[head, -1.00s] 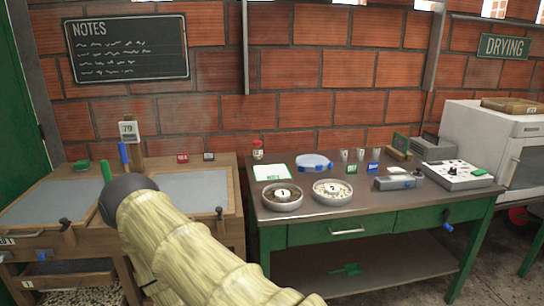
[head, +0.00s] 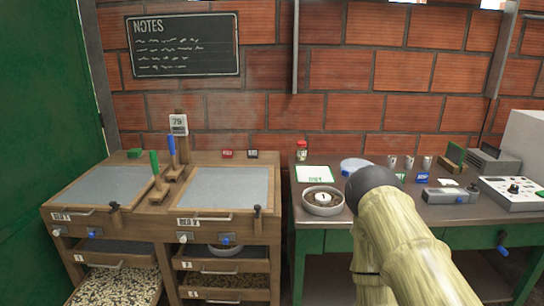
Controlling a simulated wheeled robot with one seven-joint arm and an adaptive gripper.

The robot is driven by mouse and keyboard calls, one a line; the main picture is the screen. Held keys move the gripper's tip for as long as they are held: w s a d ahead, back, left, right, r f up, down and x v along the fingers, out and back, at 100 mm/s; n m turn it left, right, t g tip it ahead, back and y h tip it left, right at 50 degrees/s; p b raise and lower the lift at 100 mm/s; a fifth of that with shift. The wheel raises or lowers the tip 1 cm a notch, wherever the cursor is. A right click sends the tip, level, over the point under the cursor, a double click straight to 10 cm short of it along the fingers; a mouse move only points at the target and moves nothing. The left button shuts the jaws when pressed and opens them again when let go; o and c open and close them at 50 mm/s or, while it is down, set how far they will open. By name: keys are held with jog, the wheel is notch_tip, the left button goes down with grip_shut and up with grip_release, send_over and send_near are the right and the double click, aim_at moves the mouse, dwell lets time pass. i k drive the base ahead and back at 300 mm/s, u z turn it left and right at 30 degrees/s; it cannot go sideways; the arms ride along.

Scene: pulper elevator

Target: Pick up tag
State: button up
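The task does not say which tag. Small tag-like pieces stand in several places: a red one (head: 227,154) and a dark one (head: 252,154) on the back ledge of the wooden bench, and a green one (head: 400,178) and a blue one (head: 423,178) on the metal table. Their lettering is too small to read surely. A white card marked 79 (head: 179,125) is on a wooden post at the bench. My arm, in a pale ribbed sleeve with a dark rounded end, crosses the lower right. No gripper fingers show.
The wooden bench (head: 165,222) has two grey panels, upright green and blue handles, and drawers of beans below. The metal table holds a bowl marked 1 (head: 322,212), a white sheet (head: 314,174), cups and instruments. A green door (head: 40,130) stands left.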

aim_at(250, 153)
jog(key=u, duration=0.9)
jog(key=i, duration=1.1)
jog(key=z, duration=0.05)
